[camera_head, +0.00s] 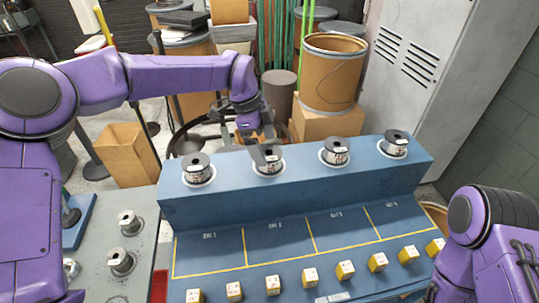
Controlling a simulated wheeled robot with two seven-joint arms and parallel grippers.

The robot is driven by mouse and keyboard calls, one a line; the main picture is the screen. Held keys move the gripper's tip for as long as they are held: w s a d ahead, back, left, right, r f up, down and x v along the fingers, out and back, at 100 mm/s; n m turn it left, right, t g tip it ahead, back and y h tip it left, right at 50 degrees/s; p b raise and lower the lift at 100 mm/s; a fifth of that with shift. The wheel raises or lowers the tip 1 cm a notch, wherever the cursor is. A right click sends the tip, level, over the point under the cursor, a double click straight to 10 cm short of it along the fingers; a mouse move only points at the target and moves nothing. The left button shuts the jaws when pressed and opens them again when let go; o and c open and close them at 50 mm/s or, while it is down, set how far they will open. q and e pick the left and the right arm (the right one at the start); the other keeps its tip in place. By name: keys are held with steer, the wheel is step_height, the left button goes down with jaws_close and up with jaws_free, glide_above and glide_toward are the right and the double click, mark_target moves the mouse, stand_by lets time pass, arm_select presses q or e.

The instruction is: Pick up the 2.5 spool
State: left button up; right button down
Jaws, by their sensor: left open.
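Several spools with dark tops and white labels stand in a row on the raised blue ledge (310,185). They are the far-left spool (197,168), the second spool (268,166), the third spool (335,152) and the far-right spool (395,144). The label print is too small to read, so I cannot tell which is the 2.5 spool. My left gripper (264,150) is open, pointing down at the second spool and covering part of its top. I cannot tell whether they touch. My right arm shows at the lower right; its gripper is out of view.
Labelled bays marked in yellow lie in front of the ledge, with several yellow-and-white blocks (273,284) along the front edge. A tall grey cabinet (415,70) and a brown drum (331,75) stand behind.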

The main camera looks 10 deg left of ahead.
mark_target(269, 154)
arm_select(q)
steer(key=p+x, duration=0.1)
steer(key=x, duration=0.3)
steer(key=shift+w+d, duration=0.1)
steer(key=shift+d, duration=0.05)
steer(key=c, duration=1.3)
